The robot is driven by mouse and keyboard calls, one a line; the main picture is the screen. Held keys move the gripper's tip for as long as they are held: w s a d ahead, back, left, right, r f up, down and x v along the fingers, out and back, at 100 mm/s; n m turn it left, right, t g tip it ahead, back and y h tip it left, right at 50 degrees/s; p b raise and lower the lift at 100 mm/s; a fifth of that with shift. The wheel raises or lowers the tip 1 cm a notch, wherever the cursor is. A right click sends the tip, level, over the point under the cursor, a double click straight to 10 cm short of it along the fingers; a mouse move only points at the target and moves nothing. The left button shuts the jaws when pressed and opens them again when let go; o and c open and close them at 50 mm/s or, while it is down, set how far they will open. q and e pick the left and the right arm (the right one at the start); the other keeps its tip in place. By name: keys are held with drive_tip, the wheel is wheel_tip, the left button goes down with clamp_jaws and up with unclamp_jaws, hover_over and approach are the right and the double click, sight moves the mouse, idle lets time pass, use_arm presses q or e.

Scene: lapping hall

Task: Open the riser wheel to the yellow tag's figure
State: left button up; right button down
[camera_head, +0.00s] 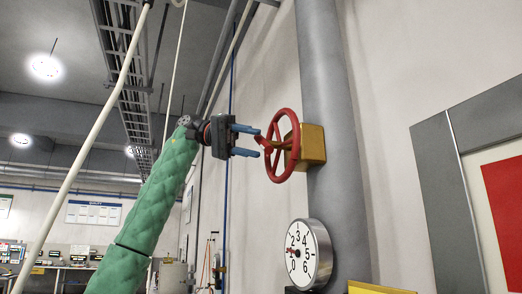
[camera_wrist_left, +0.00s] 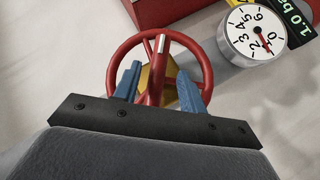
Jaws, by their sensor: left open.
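The red riser wheel (camera_head: 277,146) sits on a brass-coloured valve body (camera_head: 313,146) on the grey vertical pipe. My left gripper (camera_head: 258,142) is open just left of the wheel, its blue fingers pointing at it. In the left wrist view the wheel (camera_wrist_left: 205,72) is straight ahead. A red bar of it shows between my open fingers (camera_wrist_left: 158,74), with no grip on it. A round white gauge (camera_head: 309,252), marked 0 to 6, is below the wheel; I cannot read its pointer surely. A yellow edge (camera_head: 380,288), perhaps the tag, is cut off at the bottom; no figure shows.
The grey riser pipe (camera_head: 330,100) runs up the pale wall. A grey-framed red panel (camera_head: 505,190) is at the right.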

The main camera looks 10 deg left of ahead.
use_arm(q)
drive_tip(key=shift+b+v, duration=0.4)
drive_tip(key=shift+v, duration=1.4)
use_arm(e)
drive_tip(key=shift+w+a+r, duration=0.1)
drive_tip(key=shift+w+a, duration=0.1)
drive_tip(key=shift+w, duration=0.55)
drive_tip(key=shift+w+a+r, duration=0.1)
drive_tip(key=shift+w+a, duration=0.05)
drive_tip(key=shift+w, duration=0.55)
use_arm(q)
drive_tip(key=shift+f, duration=0.1)
drive_tip(key=shift+f, duration=0.1)
use_arm(e)
drive_tip(key=shift+s, duration=0.1)
